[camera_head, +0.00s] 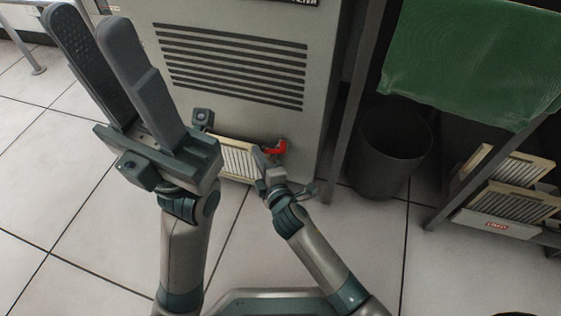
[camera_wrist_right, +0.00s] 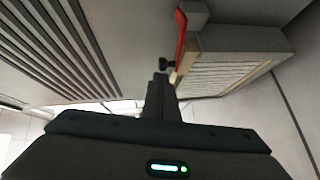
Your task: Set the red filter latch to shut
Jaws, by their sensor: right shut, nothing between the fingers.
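The red filter latch (camera_head: 276,148) is on the lower front of the grey cabinet, at the right end of the pale slatted filter (camera_head: 236,160). In the right wrist view the latch (camera_wrist_right: 181,38) is a thin red bar running beside the filter frame (camera_wrist_right: 225,72), with a dark knob near its end. My right gripper (camera_head: 259,154) is shut and empty, close to the latch; I cannot tell whether it touches. Its fingertips (camera_wrist_right: 160,80) point toward the dark knob. My left gripper (camera_head: 86,20) is open and empty, raised in front of the cabinet's left side.
The cabinet (camera_head: 215,25) has dark vent slots above the filter. A dark bin (camera_head: 390,150) stands to its right. A shelf with more slatted filters (camera_head: 510,200) and a green cloth (camera_head: 470,60) is farther right. The tiled floor (camera_head: 60,230) is clear at left.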

